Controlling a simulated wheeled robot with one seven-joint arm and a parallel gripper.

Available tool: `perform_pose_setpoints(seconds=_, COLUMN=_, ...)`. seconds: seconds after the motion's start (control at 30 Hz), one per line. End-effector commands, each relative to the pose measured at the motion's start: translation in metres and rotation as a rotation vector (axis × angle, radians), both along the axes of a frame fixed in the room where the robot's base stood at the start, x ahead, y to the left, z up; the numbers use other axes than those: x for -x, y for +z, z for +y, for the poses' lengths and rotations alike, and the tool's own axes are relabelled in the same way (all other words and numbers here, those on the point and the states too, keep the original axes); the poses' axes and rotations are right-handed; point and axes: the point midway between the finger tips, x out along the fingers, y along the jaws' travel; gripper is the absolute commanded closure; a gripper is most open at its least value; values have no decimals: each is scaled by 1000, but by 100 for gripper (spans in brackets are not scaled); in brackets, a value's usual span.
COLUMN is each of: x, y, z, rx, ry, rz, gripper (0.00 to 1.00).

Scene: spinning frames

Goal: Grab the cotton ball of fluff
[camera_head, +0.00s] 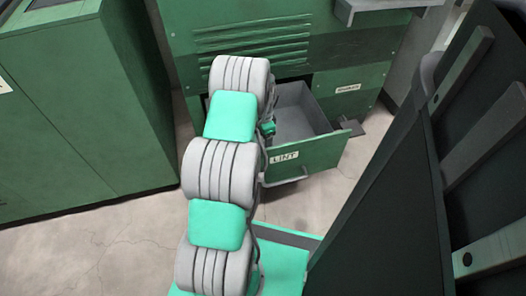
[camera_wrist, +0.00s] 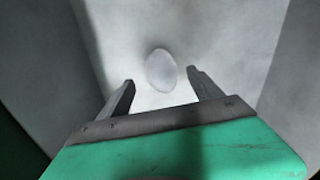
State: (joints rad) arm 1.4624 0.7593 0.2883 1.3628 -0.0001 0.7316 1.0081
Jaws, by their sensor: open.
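A small white oval ball, the cotton ball of fluff (camera_wrist: 161,70), lies on the pale floor of an open drawer in the wrist view. My gripper (camera_wrist: 161,84) is open, with its two dark fingers apart. The ball shows between and just beyond the fingertips, and I cannot tell the exact gap. Nothing is held. In the head view the open drawer labelled LINT (camera_head: 310,156) sticks out of a green machine. My arm reaches over its left side. The ball is not visible in the head view.
The drawer's grey walls (camera_wrist: 285,80) rise on both sides of my gripper. The green machine (camera_head: 250,30) stands behind the drawer. A green cabinet (camera_head: 80,110) is at the left, and a dark slanted panel with grey bars (camera_head: 400,215) is at the right. Concrete floor (camera_head: 100,235) is clear at the front left.

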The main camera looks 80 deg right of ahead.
Motion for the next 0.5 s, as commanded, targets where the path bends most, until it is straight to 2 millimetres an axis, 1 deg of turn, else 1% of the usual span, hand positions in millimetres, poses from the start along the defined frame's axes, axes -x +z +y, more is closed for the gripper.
perform_pose_setpoints(seconds=0.03, x=-1, y=-14, z=-1, rx=-1, ry=1, rz=1, gripper=25)
perform_pose_setpoints(seconds=0.1, x=-2, y=-30, z=-2, rx=-1, ry=1, rz=0, gripper=25)
perform_pose_setpoints(seconds=0.2, x=-2, y=-43, z=-2, rx=0, ry=2, rz=0, gripper=25)
perform_pose_setpoints(seconds=0.27, x=-2, y=-45, z=-2, rx=1, ry=2, rz=0, gripper=25)
perform_pose_setpoints(seconds=0.43, x=-2, y=-42, z=-2, rx=1, ry=3, rz=0, gripper=25)
perform_pose_setpoints(seconds=0.5, x=-2, y=-42, z=-2, rx=1, ry=3, rz=0, gripper=30)
